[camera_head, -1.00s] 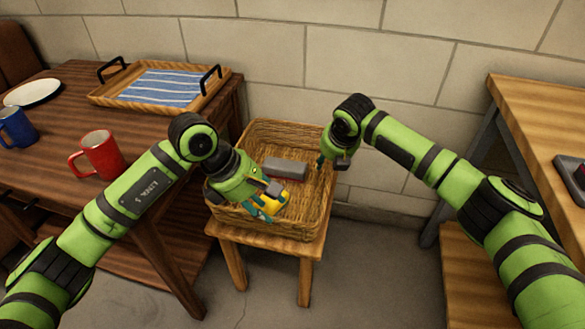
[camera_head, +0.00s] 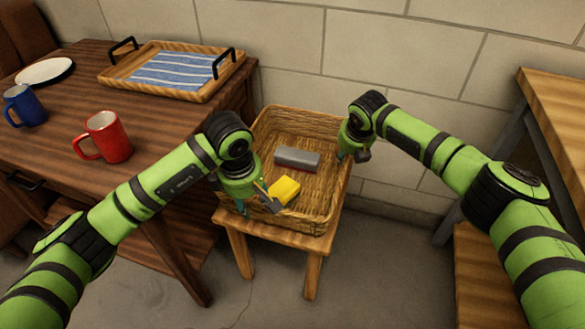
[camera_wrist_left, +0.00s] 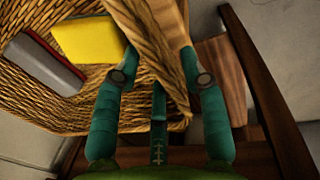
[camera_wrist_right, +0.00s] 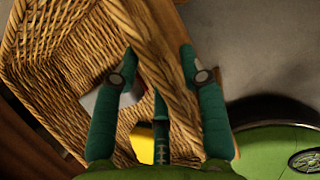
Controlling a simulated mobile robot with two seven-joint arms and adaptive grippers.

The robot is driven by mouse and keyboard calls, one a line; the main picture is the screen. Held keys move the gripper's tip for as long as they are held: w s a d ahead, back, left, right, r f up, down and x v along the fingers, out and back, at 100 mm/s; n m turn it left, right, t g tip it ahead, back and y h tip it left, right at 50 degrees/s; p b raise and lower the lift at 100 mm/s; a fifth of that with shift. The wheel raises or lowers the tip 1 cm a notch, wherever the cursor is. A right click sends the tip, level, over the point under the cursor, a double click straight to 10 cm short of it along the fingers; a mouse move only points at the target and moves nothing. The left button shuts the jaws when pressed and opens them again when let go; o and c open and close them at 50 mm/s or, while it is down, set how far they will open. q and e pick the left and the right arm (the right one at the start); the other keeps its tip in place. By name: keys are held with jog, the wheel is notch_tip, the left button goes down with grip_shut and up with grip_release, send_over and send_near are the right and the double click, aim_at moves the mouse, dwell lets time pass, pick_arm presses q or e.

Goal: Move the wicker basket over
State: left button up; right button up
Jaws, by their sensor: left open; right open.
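The wicker basket (camera_head: 300,125) stands upright on a small wooden stool (camera_head: 285,240). Inside it lie a grey block with a reddish underside (camera_head: 297,158) and a yellow block (camera_head: 284,190). My left gripper (camera_head: 258,206) is open at the basket's left side. In the left wrist view its fingers (camera_wrist_left: 159,52) straddle the basket's rim, one inside and one outside. My right gripper (camera_head: 352,156) is open at the right side. In the right wrist view its fingers (camera_wrist_right: 158,55) also straddle the rim. Contact with the rim cannot be told.
A dark wooden table (camera_head: 65,120) on the left holds a tray (camera_head: 110,80) with a striped cloth, a red mug (camera_head: 106,137), a blue mug (camera_head: 24,106) and a white plate (camera_head: 44,71). A wooden bench (camera_head: 550,95) stands right. A block wall is behind; floor is clear between stool and bench.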

pick_arm(q)
jog(key=shift+w+d+f, duration=0.1)
jog(key=shift+w+f, duration=0.1)
jog(key=shift+f, duration=1)
pick_arm(e)
jog(key=shift+x, duration=1.2)
pick_arm(q)
grip_shut()
pick_arm(e)
grip_shut()
jog(key=shift+r, duration=0.1)
